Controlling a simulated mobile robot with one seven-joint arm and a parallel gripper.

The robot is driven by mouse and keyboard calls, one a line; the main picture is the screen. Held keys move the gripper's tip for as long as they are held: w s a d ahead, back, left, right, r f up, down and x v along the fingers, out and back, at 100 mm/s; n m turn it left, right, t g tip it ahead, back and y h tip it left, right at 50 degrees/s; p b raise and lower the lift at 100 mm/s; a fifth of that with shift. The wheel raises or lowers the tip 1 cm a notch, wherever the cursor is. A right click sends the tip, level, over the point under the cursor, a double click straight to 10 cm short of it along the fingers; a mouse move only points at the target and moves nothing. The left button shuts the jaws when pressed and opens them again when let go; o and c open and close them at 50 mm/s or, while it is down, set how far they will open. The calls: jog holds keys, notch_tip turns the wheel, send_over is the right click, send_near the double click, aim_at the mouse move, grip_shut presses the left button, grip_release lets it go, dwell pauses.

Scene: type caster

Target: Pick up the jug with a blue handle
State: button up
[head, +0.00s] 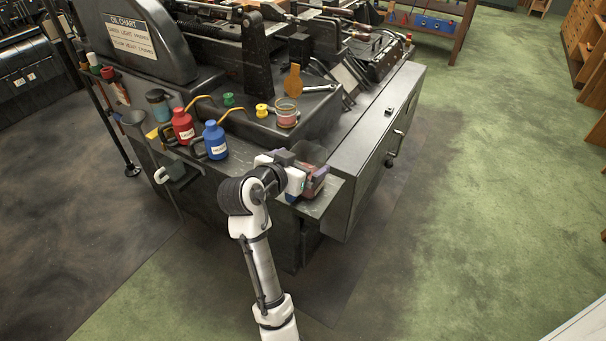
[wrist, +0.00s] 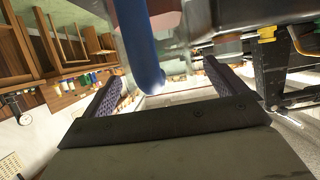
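The jug's blue handle (wrist: 141,45) hangs into the top of the wrist view, close to the camera. Its lower end shows between my two fingers, with a gap on each side. A pinkish part beside it (wrist: 164,12) seems to be the jug's body, mostly out of frame. My gripper (wrist: 163,75) is open, fingers spread wide, holding nothing. In the head view my gripper (head: 308,180) is at the machine's near corner ledge. It largely covers the jug there; only a reddish patch (head: 321,178) shows beside it.
A red bottle (head: 183,126) and a blue bottle (head: 215,140) stand on the machine's ledge (head: 325,200) to the left. A small glass cup (head: 286,113) and a yellow spool (head: 262,111) sit behind. A grey cabinet (head: 365,150) is at right. Green floor is open on the right.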

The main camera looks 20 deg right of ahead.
jog(key=c, duration=1.6)
jog(key=shift+r, duration=0.1)
